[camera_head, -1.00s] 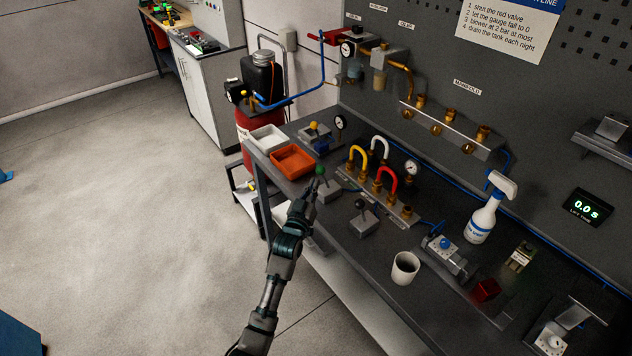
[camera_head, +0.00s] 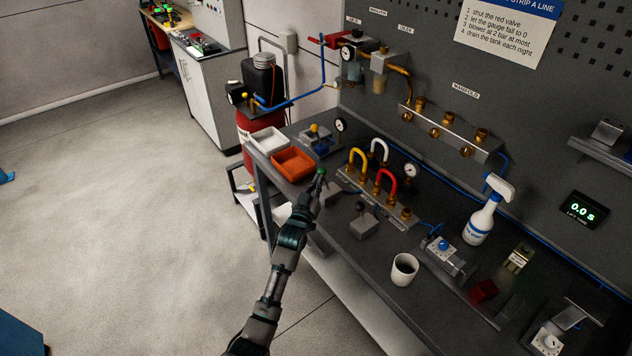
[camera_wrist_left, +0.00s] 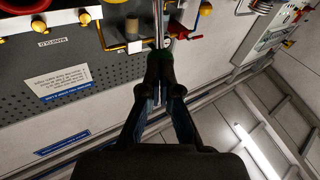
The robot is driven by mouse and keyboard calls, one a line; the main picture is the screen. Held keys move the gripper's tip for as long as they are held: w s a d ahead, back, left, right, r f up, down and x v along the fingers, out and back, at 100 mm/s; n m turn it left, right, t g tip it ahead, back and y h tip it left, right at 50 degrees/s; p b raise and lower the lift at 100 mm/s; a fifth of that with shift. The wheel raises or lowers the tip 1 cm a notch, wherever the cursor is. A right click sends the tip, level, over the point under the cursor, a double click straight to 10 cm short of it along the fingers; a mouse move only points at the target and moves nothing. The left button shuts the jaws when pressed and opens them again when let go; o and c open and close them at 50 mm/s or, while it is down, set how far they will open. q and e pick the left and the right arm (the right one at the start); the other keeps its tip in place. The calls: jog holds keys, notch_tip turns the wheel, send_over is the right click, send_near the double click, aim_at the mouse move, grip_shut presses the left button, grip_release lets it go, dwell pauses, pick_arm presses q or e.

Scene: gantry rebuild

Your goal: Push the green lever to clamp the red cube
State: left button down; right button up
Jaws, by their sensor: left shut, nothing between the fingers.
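The green lever's knob (camera_head: 321,170) shows at the tip of my left gripper (camera_head: 318,181), near the bench's left end. The gripper hides most of the lever's stem and base; I cannot tell if the fingertips touch the knob. The fingers are shut with nothing between them. The red cube (camera_head: 483,291) sits at the front right of the bench, by a grey plate. My right gripper is not in view.
A grey box with a black-knobbed lever (camera_head: 364,225) stands right of my gripper. The orange tray (camera_head: 293,163) and white tray (camera_head: 267,138) are behind left. Colored hoses (camera_head: 386,182), a white cup (camera_head: 404,269) and a spray bottle (camera_head: 481,220) stand further right.

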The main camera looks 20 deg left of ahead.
pick_arm(q)
jog(key=p, duration=0.2)
jog(key=w+d+r+m+g+p, duration=0.1)
jog(key=p, duration=0.1)
jog(key=shift+w+r, duration=0.2)
jog(key=shift+r, duration=0.1)
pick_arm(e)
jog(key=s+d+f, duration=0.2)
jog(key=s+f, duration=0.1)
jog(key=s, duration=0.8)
pick_arm(q)
jog(key=shift+w+d+r+m+g+p, duration=0.15)
jog(key=shift+w+d+m+g+p, duration=0.45)
jog(key=shift+p, duration=0.85)
jog(key=shift+w+d+r+m+g+p, duration=0.15)
jog(key=shift+w+d+g+p, duration=0.25)
jog(key=shift+w+g+p, duration=0.8)
jog(key=shift+w+d+r+m+g+p, duration=0.1)
jog(key=shift+w+d+m+g+p, duration=0.35)
jog(key=shift+p, duration=1.25)
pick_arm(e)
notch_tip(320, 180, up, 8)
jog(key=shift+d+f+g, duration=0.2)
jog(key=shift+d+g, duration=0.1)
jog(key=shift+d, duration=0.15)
pick_arm(q)
jog(key=shift+w, duration=0.15)
